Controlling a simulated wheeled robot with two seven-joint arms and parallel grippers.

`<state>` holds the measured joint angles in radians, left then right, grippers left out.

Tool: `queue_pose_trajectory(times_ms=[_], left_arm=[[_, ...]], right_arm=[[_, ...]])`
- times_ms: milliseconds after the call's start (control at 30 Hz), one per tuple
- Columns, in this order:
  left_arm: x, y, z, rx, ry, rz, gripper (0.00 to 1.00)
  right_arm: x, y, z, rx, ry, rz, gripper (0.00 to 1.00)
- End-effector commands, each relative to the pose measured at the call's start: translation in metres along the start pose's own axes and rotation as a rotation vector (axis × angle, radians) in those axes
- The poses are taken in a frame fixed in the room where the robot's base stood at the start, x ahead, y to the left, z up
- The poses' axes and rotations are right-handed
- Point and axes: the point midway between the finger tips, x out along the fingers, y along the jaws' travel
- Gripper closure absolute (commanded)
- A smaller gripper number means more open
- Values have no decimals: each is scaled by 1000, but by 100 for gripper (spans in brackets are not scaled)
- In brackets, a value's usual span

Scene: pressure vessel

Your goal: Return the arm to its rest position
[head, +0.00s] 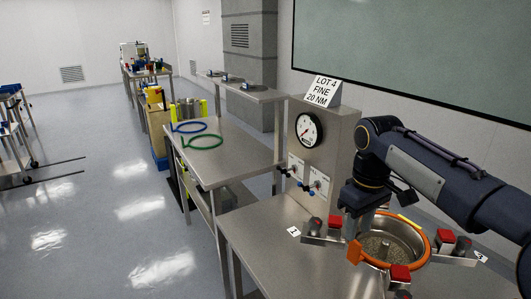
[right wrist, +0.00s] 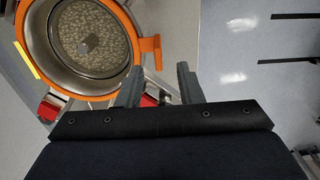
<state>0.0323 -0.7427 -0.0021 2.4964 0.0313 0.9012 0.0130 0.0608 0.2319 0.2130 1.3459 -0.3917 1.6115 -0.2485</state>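My right arm (head: 430,175) reaches in from the right in the head view, over the steel bench. My right gripper (head: 350,225) points down beside the pressure vessel (head: 405,232), a round steel pot with an orange ring (head: 427,252) around its rim. In the right wrist view, the two fingers of the right gripper (right wrist: 160,75) stand apart with nothing between them. The vessel's ring (right wrist: 146,46) lies just beyond the left finger; I cannot tell whether they touch. My left gripper is out of view.
Red-topped clamps (head: 400,273) stand around the vessel. Behind it rises a panel with a gauge (head: 309,130), valves (head: 304,187) and a "LOT 4 FINE 20 NM" sign (head: 322,90). A side table (head: 235,165) holds blue and green rings. The floor at left is largely clear.

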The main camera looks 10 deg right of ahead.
Motion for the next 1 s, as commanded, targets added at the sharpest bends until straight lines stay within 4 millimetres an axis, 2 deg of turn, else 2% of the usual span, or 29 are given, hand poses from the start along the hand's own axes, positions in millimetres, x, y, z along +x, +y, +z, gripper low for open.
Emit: queue_pose_trajectory(times_ms=[133,233,400,500,600,733,1000], left_arm=[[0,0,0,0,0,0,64],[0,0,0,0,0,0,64],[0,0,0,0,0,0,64],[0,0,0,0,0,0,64],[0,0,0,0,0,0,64],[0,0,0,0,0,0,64],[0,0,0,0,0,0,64]], right_arm=[[0,-17,33,51,76,-8,67],[9,-40,70,124,167,-37,67],[45,-86,128,294,339,-126,67],[69,-111,150,388,424,-182,67],[89,-129,164,460,485,-229,67],[103,-142,172,512,526,-264,67],[107,-144,173,523,535,-272,67]])
